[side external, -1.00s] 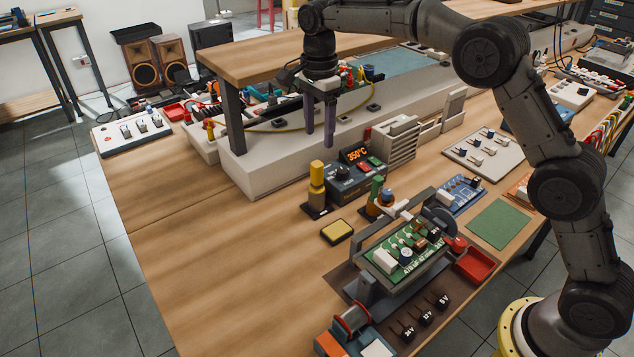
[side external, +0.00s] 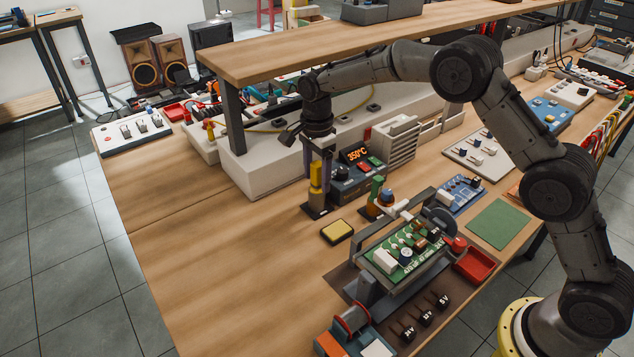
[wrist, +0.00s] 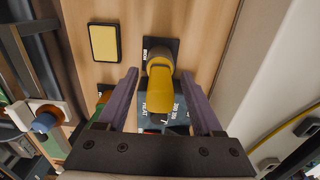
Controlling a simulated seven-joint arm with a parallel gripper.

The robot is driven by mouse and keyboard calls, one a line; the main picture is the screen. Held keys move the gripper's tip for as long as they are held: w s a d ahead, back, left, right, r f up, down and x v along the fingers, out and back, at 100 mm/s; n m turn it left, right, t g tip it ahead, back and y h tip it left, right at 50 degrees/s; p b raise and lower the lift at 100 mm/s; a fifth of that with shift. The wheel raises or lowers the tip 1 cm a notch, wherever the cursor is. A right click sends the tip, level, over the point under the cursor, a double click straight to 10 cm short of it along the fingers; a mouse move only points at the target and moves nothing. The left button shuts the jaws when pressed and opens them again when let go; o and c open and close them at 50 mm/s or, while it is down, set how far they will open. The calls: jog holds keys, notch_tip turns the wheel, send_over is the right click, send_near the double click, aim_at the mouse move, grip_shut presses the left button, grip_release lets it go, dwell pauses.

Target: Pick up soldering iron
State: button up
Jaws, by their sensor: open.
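The soldering iron (side external: 316,174) has a yellow handle and stands upright in a small black holder on the wooden bench, beside the dark station with the red 350°C display (side external: 355,155). My gripper (side external: 317,183) points down over it, with one purple finger on each side of the handle. In the wrist view my gripper (wrist: 158,76) is open, and the yellow handle (wrist: 160,90) lies between the fingers with a visible gap on both sides. The iron's tip is hidden.
A yellow sponge in a black tray (side external: 337,231) lies in front of the holder. A green circuit board in a clamp (side external: 405,250) stands to the right. A wooden shelf (side external: 290,58) runs above and behind. The bench's left part is clear.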

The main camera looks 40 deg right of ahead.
jog(key=shift+f, duration=0.1)
jog(key=shift+c, duration=0.3)
grip_shut()
notch_tip(320, 180, up, 9)
jog(key=shift+r, duration=0.55)
